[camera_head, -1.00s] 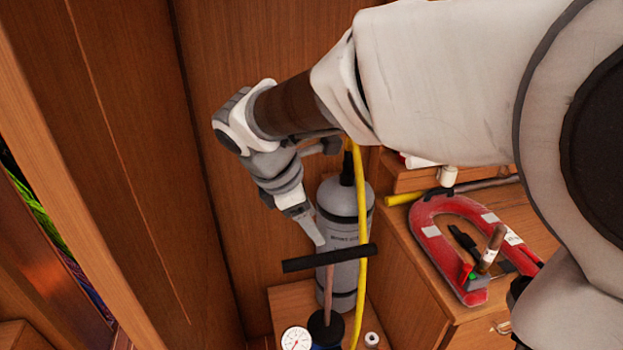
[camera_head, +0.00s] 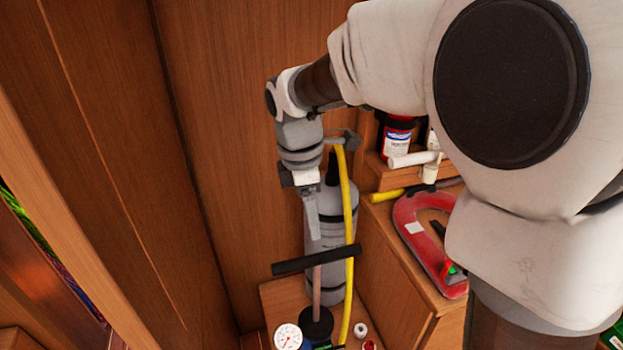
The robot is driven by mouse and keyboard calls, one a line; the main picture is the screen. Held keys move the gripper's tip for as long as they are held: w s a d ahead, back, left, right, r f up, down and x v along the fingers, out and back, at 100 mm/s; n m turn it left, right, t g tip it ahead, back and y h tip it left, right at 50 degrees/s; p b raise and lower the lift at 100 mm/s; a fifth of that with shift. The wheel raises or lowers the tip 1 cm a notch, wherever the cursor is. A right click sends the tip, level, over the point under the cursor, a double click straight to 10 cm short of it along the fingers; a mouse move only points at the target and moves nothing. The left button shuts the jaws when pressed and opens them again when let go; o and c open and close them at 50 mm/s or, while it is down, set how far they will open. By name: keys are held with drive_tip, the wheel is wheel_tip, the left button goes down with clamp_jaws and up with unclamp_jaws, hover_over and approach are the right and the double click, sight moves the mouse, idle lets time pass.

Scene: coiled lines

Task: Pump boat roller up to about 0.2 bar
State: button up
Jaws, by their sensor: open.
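The hand pump's black T-handle (camera_head: 316,260) stands raised on a pale rod (camera_head: 317,285) above its black top. A white round gauge with a red needle (camera_head: 288,337) sits beside the pump at the bottom edge. My gripper (camera_head: 313,240) points down just above the middle of the handle. It is open and seen nearly edge-on, so its gap and any touch with the handle are hard to tell. A yellow hose (camera_head: 349,230) runs down on the right, passing the handle's right end. I cannot make out the boat roller.
A grey cylinder (camera_head: 331,220) stands close behind the gripper and handle. A red horseshoe float (camera_head: 424,243) lies on the wooden cabinet at right. A red bottle (camera_head: 396,138) stands on the shelf behind. A wooden wall closes off the back.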

sight(317, 264)
drive_tip(key=shift+m+y, duration=0.3)
drive_tip(key=shift+y, duration=0.4)
drive_tip(key=f, duration=0.5)
drive_tip(key=w+d+f, duration=0.1)
drive_tip(key=f, duration=0.5)
drive_tip(key=w+f+p, duration=0.1)
drive_tip(key=f, duration=0.5)
drive_tip(key=shift+d, duration=0.15)
clamp_jaws()
idle(0.4)
